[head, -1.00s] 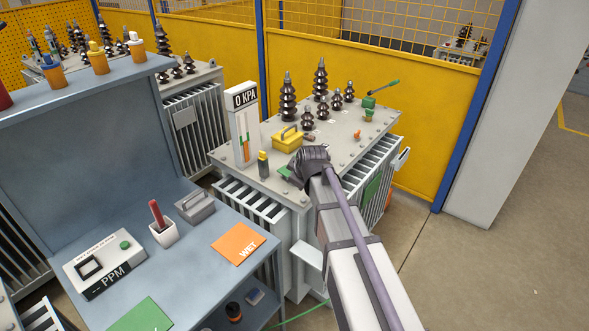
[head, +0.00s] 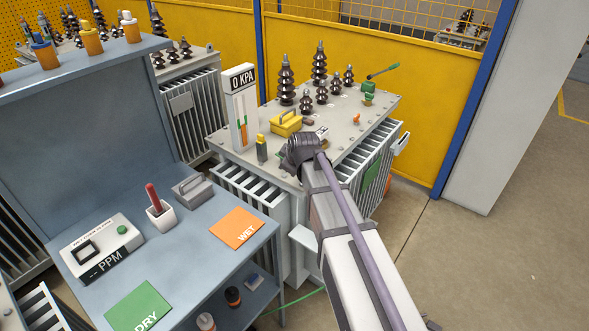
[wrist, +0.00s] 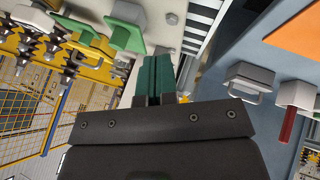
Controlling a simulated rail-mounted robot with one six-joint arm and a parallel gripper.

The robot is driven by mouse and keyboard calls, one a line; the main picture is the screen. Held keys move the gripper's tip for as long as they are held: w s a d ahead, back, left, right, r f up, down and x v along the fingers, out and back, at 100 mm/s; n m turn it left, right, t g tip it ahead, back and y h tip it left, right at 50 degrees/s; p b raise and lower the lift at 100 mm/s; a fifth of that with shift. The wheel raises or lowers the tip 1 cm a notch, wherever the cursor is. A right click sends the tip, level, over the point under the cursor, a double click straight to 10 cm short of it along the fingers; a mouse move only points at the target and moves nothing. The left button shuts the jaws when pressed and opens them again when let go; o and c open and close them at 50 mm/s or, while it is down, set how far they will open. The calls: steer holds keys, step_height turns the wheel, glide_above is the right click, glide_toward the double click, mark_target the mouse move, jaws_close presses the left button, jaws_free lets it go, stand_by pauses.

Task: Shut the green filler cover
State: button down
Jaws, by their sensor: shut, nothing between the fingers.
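My gripper (head: 291,160) is over the near edge of the grey transformer lid, left of its middle. In the wrist view its two dark-green fingers (wrist: 155,72) are together, with nothing between them. A light-green hinged-looking piece (wrist: 126,28), which looks like the filler cover, stands just beside the fingertips on the grey lid; a gap shows between them. I cannot tell its exact angle. In the head view my gripper hides this spot.
A yellow box with a handle (head: 286,123), a yellow-topped bottle (head: 261,149), the 0 KPA gauge (head: 241,105) and several dark insulators (head: 319,65) stand on the lid. A green valve with a lever (head: 369,88) is at the far right. The blue bench (head: 200,250) is left.

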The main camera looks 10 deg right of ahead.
steer(key=b+x, duration=0.1)
steer(key=x, duration=0.2)
steer(key=shift+s+f, duration=0.1)
steer(key=shift+f, duration=0.15)
steer(key=w+d, duration=0.2)
steer(key=w, duration=0.1)
steer(key=shift+w+r, duration=0.1)
steer(key=shift+r, duration=0.15)
steer(key=shift+w+d, duration=0.1)
steer(key=shift+w+d, duration=0.35)
steer(key=shift+d, duration=0.05)
steer(key=shift+s, duration=0.1)
steer(key=shift+a, duration=0.1)
steer(key=shift+s+a, duration=0.2)
steer(key=shift+a, duration=0.5)
steer(key=shift+s, duration=0.1)
